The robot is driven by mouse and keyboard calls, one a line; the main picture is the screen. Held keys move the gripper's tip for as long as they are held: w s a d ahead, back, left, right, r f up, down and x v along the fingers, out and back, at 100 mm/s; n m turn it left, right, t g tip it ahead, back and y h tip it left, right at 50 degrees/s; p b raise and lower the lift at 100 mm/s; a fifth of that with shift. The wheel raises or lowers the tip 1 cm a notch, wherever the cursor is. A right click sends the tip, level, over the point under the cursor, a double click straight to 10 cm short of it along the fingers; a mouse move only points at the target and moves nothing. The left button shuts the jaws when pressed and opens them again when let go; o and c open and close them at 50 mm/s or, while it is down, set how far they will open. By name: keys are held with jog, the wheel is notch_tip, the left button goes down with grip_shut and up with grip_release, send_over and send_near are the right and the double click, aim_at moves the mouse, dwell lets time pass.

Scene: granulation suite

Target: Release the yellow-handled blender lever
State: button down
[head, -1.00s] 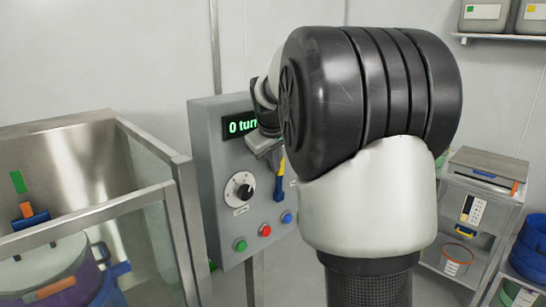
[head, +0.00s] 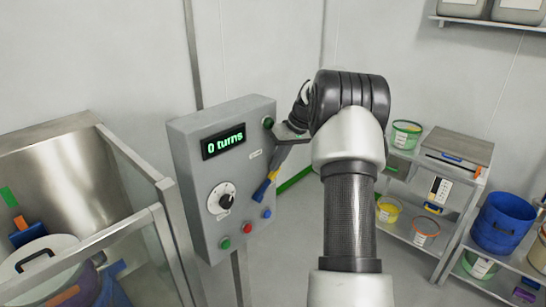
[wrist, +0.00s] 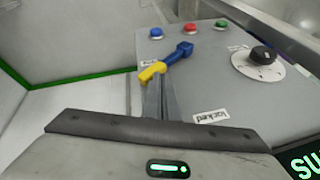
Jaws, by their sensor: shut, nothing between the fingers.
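My gripper (head: 278,160) is shut and empty, close above the yellow part. In the wrist view the gripper (wrist: 158,92) points at the yellow part; I cannot tell whether it touches.
The panel carries a "0 turns" display (head: 223,141), a dial (head: 221,198) and green, red and blue buttons (head: 246,227). A steel-framed enclosure (head: 130,160) stands left. Shelves with tubs (head: 425,225) and a blue bin (head: 500,222) stand right. Floor between is clear.

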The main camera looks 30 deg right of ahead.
jog(key=shift+w+d+f, duration=0.2)
jog(key=shift+d+f, duration=0.55)
jog(key=shift+d, duration=0.1)
jog(key=shift+s+d+f+b, duration=0.15)
jog(key=shift+d+f+b, duration=0.05)
jog(key=shift+b, duration=0.1)
jog(key=w+p+v, duration=0.1)
jog(key=v, duration=1.1)
jog(key=shift+w+r+p, duration=0.2)
jog(key=shift+r+p, duration=0.1)
jog(key=shift+r, duration=0.4)
jog(key=shift+a, duration=0.2)
